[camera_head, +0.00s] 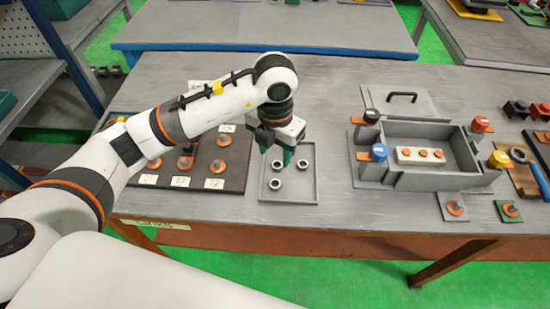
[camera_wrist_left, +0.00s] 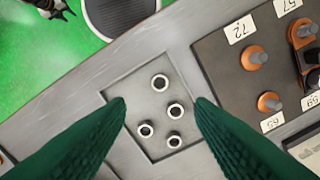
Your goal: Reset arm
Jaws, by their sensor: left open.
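My left arm reaches in from the left in the head view, and its gripper (camera_head: 283,152) hangs over the far part of a shallow grey tray (camera_head: 302,190). Its two green fingers are apart with nothing held between them. In the left wrist view the open fingers (camera_wrist_left: 160,103) frame the tray (camera_wrist_left: 135,98) below, apart from the rings in it. Several small metal rings lie in the tray, one of them a near ring (camera_head: 275,184). The right gripper does not show.
A dark board (camera_head: 232,178) with orange-based pegs and number labels lies left of the tray. A grey open box (camera_head: 470,179) with coloured-knob posts stands to the right. Bare table (camera_head: 338,150) lies between tray and box. A second table (camera_head: 270,25) stands behind.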

